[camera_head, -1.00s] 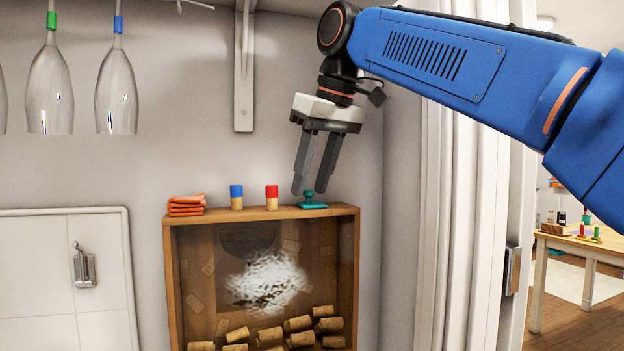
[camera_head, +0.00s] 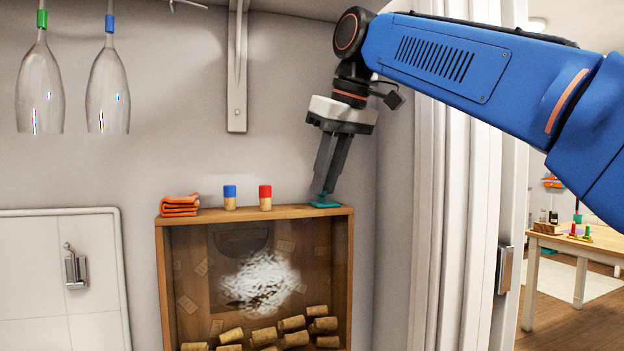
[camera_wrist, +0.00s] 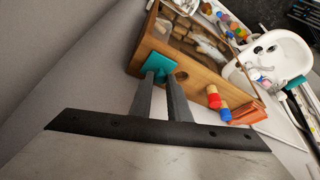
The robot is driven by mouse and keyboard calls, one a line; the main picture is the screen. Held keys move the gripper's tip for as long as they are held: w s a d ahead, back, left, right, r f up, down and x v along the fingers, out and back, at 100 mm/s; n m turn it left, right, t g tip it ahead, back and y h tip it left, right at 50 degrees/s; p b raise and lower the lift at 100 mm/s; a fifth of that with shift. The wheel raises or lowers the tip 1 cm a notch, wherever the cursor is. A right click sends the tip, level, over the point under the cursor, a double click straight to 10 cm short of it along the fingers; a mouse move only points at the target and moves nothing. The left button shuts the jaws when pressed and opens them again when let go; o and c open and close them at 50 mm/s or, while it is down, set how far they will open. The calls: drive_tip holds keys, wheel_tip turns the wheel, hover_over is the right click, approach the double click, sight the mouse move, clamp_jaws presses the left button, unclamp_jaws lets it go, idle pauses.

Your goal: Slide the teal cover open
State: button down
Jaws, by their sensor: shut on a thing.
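The teal cover (camera_head: 325,204) lies on the right end of the top of a wooden box (camera_head: 343,211). It also shows in the wrist view as a teal square (camera_wrist: 157,66). My gripper (camera_head: 322,191) points down at the cover, its fingers shut on the cover's knob, which they mostly hide. In the wrist view my gripper (camera_wrist: 161,78) reaches to the cover from below.
A red-capped cork (camera_head: 265,197), a blue-capped cork (camera_head: 229,197) and a folded orange cloth (camera_head: 180,205) stand left along the box top. Corks (camera_head: 292,322) lie inside the box. Glasses (camera_head: 108,90) hang at upper left. A wall bracket (camera_head: 238,70) is left of my arm.

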drive_tip(key=shift+w+d, duration=0.15)
drive_tip(key=shift+d, duration=0.25)
drive_tip(key=c, duration=1.7)
unclamp_jaws()
drive_tip(key=shift+o, duration=0.2)
drive_tip(key=shift+a, duration=0.1)
